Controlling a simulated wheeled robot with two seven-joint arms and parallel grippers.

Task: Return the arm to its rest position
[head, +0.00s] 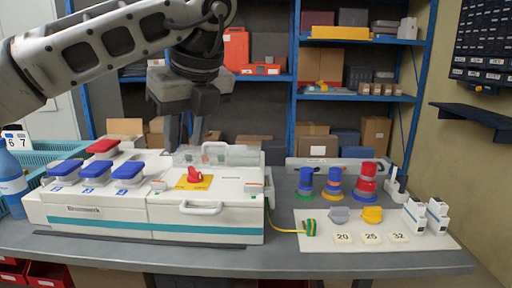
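My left arm reaches in from the upper left. My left gripper (185,138) points down above the back of the white socket box (210,229). Its two dark fingers are apart with nothing visible between them. The fingertips are close to the box's back edge in the picture; I cannot tell whether they touch anything. The box has several blue socket lids (97,170), a red socket lid (103,146) and a red rotary switch (194,175) on a yellow plate. A clear cover (226,155) stands behind the switch. My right gripper is not in view.
A white mat (440,240) on the grey table (330,262) holds number tags and small parts. Blue and red connector stacks (366,182) stand behind it. A yellow-green cable (310,228) lies beside the box. A teal basket (40,155) and blue bottle (11,185) are at left. Shelves (293,60) stand behind.

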